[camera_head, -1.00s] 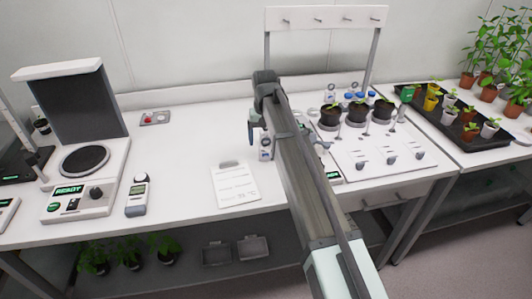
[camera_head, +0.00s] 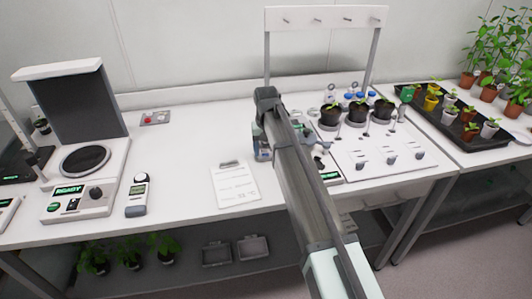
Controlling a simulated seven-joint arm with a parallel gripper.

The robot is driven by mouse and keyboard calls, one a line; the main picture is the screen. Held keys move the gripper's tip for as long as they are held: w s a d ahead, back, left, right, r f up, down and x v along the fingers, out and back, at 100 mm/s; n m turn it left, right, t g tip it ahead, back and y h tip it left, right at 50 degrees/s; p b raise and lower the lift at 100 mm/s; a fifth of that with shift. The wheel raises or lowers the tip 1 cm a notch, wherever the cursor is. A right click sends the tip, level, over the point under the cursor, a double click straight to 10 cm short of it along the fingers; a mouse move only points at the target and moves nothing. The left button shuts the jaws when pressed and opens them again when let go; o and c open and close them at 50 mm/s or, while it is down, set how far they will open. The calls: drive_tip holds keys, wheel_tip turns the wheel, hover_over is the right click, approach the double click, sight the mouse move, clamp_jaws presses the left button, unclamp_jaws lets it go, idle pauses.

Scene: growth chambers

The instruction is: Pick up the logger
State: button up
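My arm reaches in from the lower right, and my gripper (camera_head: 262,142) points down over the middle of the bench. It is at a small pale box-like item (camera_head: 264,154), which is mostly hidden behind the gripper and arm. This item may be the logger, but it is too small and covered to be sure. Whether the fingers are apart or closed on it cannot be seen. A white handheld meter (camera_head: 137,196) with a round top lies at the left, well apart from my gripper. Another device with a green display (camera_head: 331,177) is partly hidden by my arm.
A clipboard (camera_head: 235,187) lies left of my gripper. A balance-like instrument (camera_head: 88,185) reads READY at the left. A white board (camera_head: 375,157) with black pots stands at the right, beside a dark plant tray (camera_head: 480,142). The bench behind the clipboard is clear.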

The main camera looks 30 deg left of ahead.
drive_tip(key=c, duration=0.5)
drive_tip(key=shift+c, duration=0.2)
wheel_tip(320, 180, up, 9)
drive_tip(key=shift+f, duration=0.1)
drive_tip(key=shift+w+d+r, duration=0.45)
drive_tip(key=shift+w+r, duration=0.05)
drive_tip(key=w+a+n, duration=0.1)
drive_tip(key=w+a, duration=0.1)
drive_tip(key=w, duration=1.9)
drive_tip(key=shift+a+r, duration=0.25)
drive_tip(key=shift+a, duration=0.1)
